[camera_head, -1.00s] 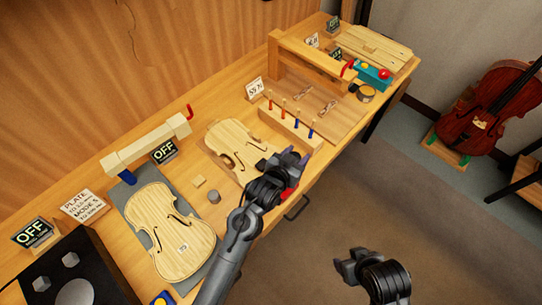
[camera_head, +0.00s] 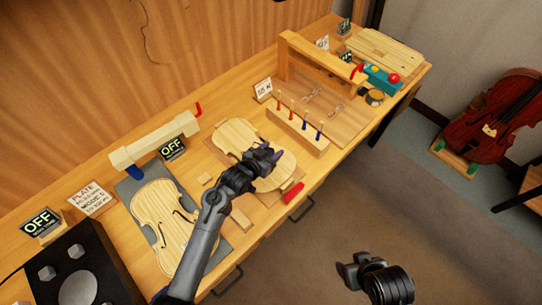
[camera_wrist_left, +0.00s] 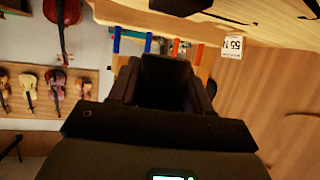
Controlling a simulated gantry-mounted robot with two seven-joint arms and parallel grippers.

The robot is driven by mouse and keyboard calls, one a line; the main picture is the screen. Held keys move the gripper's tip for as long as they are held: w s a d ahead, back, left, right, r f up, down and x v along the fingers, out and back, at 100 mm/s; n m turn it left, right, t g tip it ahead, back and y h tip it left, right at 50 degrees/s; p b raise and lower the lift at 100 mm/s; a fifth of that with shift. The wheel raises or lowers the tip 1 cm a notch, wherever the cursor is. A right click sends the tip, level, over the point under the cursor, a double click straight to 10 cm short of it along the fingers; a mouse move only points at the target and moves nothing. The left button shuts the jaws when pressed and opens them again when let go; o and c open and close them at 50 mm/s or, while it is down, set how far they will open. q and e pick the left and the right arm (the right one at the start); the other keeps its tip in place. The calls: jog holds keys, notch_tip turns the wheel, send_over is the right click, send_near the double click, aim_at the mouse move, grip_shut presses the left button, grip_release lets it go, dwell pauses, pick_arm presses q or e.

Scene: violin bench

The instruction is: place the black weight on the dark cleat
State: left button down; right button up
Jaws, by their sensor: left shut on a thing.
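My left gripper (camera_head: 270,154) hangs over the right part of a pale violin plate (camera_head: 238,130) in the head view. It is shut on a dark thing, taken to be the black weight (camera_wrist_left: 165,78), which shows as a black block between the fingers in the left wrist view. In the head view the gripper hides most of it. I cannot make out the dark cleat; the gripper and forearm cover part of the plate. My right gripper (camera_head: 348,270) is off the bench over the floor; its jaws are unclear.
A red-ended wooden tool (camera_head: 293,192) lies near the front edge. A peg rack (camera_head: 300,130) stands right of the plate. A violin top (camera_head: 165,222) lies on a grey mat at left. A small wood block (camera_head: 204,178) and a larger one (camera_head: 241,218) lie near my forearm.

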pick_arm(q)
jog(key=shift+f, duration=1.6)
jog(key=shift+f, duration=0.1)
jog(key=c, duration=0.9)
grip_release()
jog(key=shift+f, duration=0.2)
jog(key=shift+c, duration=0.2)
jog(key=o, duration=0.5)
jog(key=shift+r, duration=0.1)
jog(key=shift+c, duration=0.2)
